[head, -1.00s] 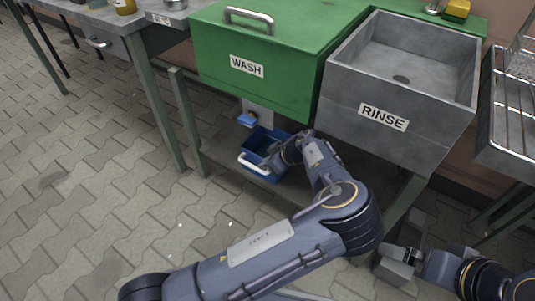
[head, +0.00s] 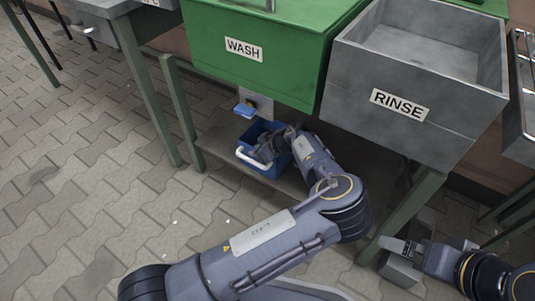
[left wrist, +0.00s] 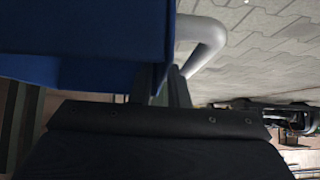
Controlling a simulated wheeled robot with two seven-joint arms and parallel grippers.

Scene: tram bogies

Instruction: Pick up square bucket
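The square bucket (head: 286,161) is blue with a white handle (head: 252,165) and sits on the low shelf under the wash tub. My left gripper (head: 262,150) reaches down to the bucket and overlaps its opening in the head view. In the left wrist view the blue bucket wall (left wrist: 85,38) fills the upper left, and the pale handle (left wrist: 212,38) curves beside it. The left fingertips (left wrist: 171,82) are close together beside the wall and handle; whether they grip either is hidden. My right gripper (head: 398,249) is at the lower right, away from the bucket; its finger gap is unclear.
The green WASH tub (head: 285,65) and grey RINSE sink (head: 395,125) overhang the low shelf (head: 225,152). A blue-handled fitting (head: 245,108) is just above the bucket. Green table legs (head: 180,110) stand to the left. The paved floor in front is open.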

